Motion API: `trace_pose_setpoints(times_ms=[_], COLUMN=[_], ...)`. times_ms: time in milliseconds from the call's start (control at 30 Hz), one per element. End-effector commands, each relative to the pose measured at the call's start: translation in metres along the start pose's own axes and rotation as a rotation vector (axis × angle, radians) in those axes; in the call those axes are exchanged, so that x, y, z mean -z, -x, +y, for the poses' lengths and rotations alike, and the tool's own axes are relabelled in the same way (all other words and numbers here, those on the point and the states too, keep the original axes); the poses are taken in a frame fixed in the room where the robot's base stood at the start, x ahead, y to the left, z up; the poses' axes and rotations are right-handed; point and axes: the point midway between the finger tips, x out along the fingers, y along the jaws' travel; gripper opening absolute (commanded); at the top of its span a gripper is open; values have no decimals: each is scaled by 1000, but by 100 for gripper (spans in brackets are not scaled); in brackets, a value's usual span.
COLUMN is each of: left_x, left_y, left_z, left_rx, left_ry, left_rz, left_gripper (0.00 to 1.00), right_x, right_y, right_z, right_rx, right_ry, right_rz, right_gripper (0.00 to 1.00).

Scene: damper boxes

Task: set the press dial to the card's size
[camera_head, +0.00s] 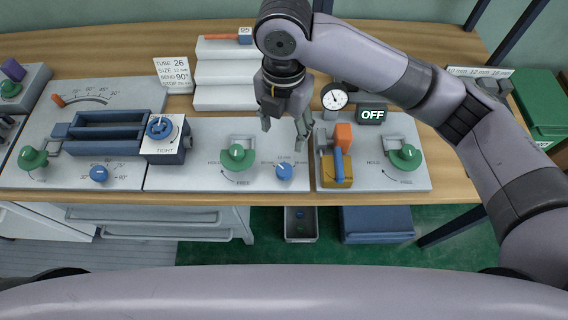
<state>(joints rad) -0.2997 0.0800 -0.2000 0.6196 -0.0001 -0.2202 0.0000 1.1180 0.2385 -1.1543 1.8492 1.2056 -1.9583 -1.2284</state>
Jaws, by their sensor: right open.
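The card (173,76) stands at the back of the bench and reads tube 26, size 12 mm, bend 90°; its last line is too small to read surely. A blue dial (284,172) with small size marks around it sits at the front right of the middle panel (200,178). Its pointer setting is too small to tell. My right gripper (285,132) is open and empty, pointing down above the back of the middle panel, behind the dial and apart from it in the picture. My left gripper is not in view.
A green knob (237,157) sits left of the dial. An orange and yellow fixture (338,168) stands on the right panel, near a gauge (334,97) and an OFF display (372,115). Another blue dial (98,173) with angle marks is on the left panel. White steps (222,72) stand behind.

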Motion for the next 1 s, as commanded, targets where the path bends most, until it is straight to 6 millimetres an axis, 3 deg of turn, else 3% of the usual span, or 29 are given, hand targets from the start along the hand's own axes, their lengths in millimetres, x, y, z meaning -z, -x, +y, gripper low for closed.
trace_pose_setpoints(times_ms=[700, 1000], left_x=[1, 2], left_y=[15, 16], left_z=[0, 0], left_rx=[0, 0], left_ry=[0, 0], left_rz=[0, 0], left_gripper=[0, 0], right_x=[-1, -2], right_y=[-142, -166], right_z=[0, 1], right_rx=[0, -3], right_ry=[-5, -4], right_rz=[-2, -3], right_gripper=[55, 55])
